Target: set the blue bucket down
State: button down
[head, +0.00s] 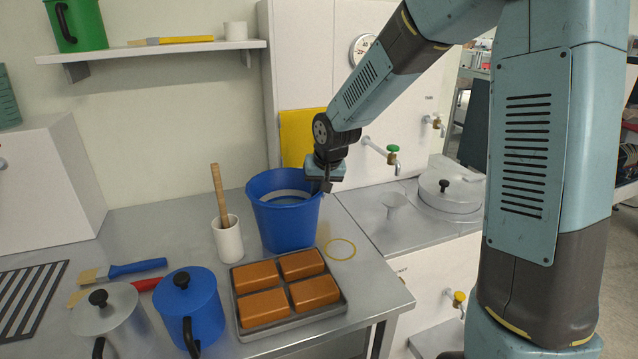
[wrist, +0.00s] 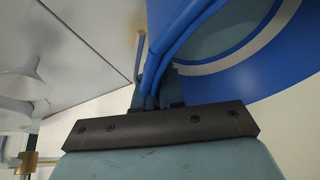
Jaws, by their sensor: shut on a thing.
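The blue bucket (head: 285,225) is upright at the right part of the steel bench, behind the baking tray. My gripper (head: 321,188) is at the bucket's right rim, shut on it. In the wrist view the bucket (wrist: 260,60) fills the upper right, and its rim runs between the fingers of my gripper (wrist: 158,92). I cannot tell whether the bucket's base touches the bench or hangs just above it; the tray's far edge is close to it.
A tray of brown loaves (head: 236,310) lies in front of the bucket. A white pot with a wooden pin (head: 229,240) stands left of it. A yellow ring (head: 341,249) marks bare bench to its right. A blue lidded jug (head: 190,310) stands front left. Taps (head: 392,155) jut out behind right.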

jog(key=c, duration=1.2)
grip_release()
jog(key=shift+c, duration=0.2)
jog(key=v, duration=1.2)
jog(key=s+d+r, duration=0.2)
jog(key=s+d, duration=0.3)
jog(key=s, duration=0.3)
jog(key=s+d+r+h, duration=0.1)
jog(key=s+d+r, duration=0.1)
jog(key=s+d, duration=0.3)
jog(key=s+d+r+t+h, duration=0.1)
jog(key=s+d, duration=0.5)
jog(key=s, duration=0.6)
jog(key=shift+s+r+m, duration=0.4)
jog(key=shift+r, duration=0.05)
